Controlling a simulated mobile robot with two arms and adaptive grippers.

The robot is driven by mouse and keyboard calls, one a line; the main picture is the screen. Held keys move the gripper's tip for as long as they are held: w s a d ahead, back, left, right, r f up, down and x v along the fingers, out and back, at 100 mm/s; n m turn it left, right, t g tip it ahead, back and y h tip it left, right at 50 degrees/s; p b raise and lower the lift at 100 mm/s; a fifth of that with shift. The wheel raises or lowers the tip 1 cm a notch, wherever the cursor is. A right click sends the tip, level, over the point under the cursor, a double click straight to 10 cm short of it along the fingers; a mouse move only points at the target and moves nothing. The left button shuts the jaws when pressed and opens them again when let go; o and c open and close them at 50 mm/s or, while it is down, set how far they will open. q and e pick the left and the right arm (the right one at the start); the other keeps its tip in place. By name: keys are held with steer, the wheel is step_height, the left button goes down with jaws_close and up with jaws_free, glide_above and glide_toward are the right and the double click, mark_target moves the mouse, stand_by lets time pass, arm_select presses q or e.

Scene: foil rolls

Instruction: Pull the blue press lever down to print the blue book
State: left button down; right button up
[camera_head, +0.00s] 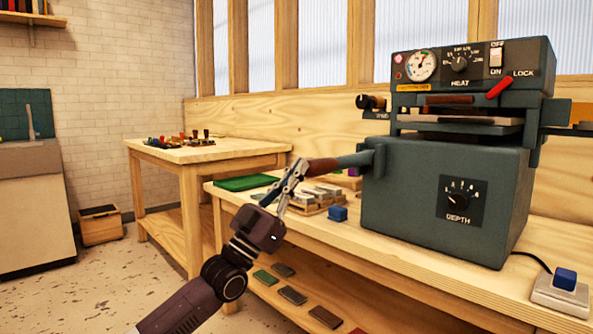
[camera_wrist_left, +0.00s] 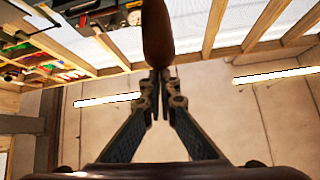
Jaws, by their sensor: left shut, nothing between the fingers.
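The press (camera_head: 440,195) is a dark blue-grey machine on the bench at the right, with a HEAT panel above and a DEPTH dial on its front. Its lever (camera_head: 356,159) sticks out to the left, close to level, and ends in a brown handle (camera_head: 322,167). My left gripper (camera_head: 298,170) is shut at the handle's free end, with nothing between its fingers. In the left wrist view the shut fingertips (camera_wrist_left: 160,76) meet the lower end of the brown handle (camera_wrist_left: 157,35). I cannot make out a blue book. My right gripper is out of view.
The bench (camera_head: 420,262) holds a green mat (camera_head: 245,182), a tray of metal blocks (camera_head: 316,197), a blue block (camera_head: 338,214) and a switch box with a blue button (camera_head: 565,279). A second wooden table (camera_head: 200,153) stands behind. Open floor lies at the left.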

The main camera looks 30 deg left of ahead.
arm_select(q)
steer(key=shift+w+f, duration=0.25)
steer(key=shift+f, duration=0.3)
steer(key=v, duration=1.1)
steer(key=shift+s, duration=0.55)
steer(key=shift+a+r, duration=0.15)
stand_by(0.9)
